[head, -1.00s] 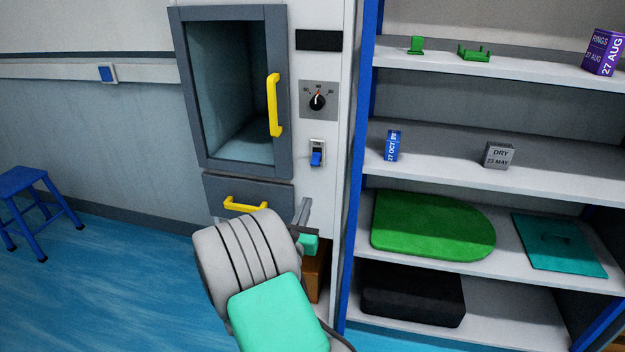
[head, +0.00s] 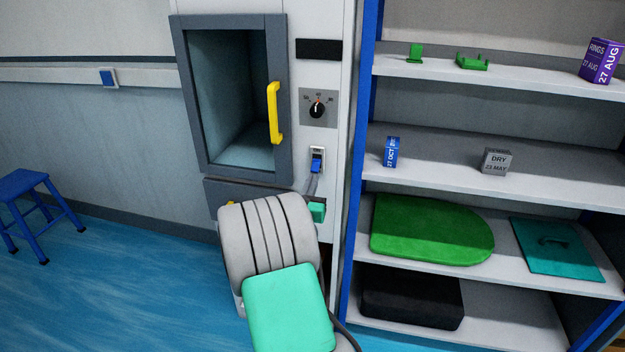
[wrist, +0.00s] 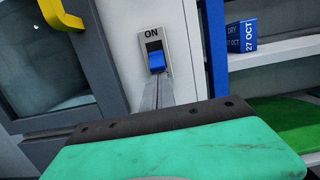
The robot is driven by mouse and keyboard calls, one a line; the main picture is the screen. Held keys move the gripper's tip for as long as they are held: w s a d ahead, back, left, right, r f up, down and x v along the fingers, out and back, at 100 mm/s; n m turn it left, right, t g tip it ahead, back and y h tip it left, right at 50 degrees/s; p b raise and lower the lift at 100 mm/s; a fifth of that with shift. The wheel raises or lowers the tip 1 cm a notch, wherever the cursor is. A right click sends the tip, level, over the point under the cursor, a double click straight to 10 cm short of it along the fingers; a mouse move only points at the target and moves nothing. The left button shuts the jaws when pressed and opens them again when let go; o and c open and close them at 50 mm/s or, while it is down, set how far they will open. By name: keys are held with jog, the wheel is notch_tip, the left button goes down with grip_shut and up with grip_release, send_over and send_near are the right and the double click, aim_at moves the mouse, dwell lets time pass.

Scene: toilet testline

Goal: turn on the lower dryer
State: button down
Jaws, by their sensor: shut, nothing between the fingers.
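The dryer (head: 285,91) has a grey-framed window door with a yellow handle (head: 274,113). On its white panel, right of the door, sits a blue rocker switch (head: 316,166), which also shows in the wrist view (wrist: 156,61) under the word ON. My gripper (head: 314,179) is shut and empty, its fingertips just below the switch in the head view. In the wrist view the fingers (wrist: 153,90) reach up to the lower edge of the switch; whether they touch it I cannot tell. The blue part sits in the lower half of its plate.
A dial (head: 317,109) and a dark display (head: 318,49) are above the switch. A blue-edged shelf (head: 420,68) with boxes, a green board and a teal panel stands close on the right. A blue stool (head: 24,183) is at far left. Floor between is clear.

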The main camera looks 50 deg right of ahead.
jog(key=shift+a+r, duration=0.1)
jog(key=shift+r, duration=0.05)
jog(key=p, duration=0.3)
jog(key=shift+a+r+y+p, duration=0.1)
jog(key=shift+r+y+p, duration=0.05)
jog(key=shift+y+p, duration=0.25)
jog(key=shift+r+p, duration=0.1)
jog(key=shift+p, duration=0.4)
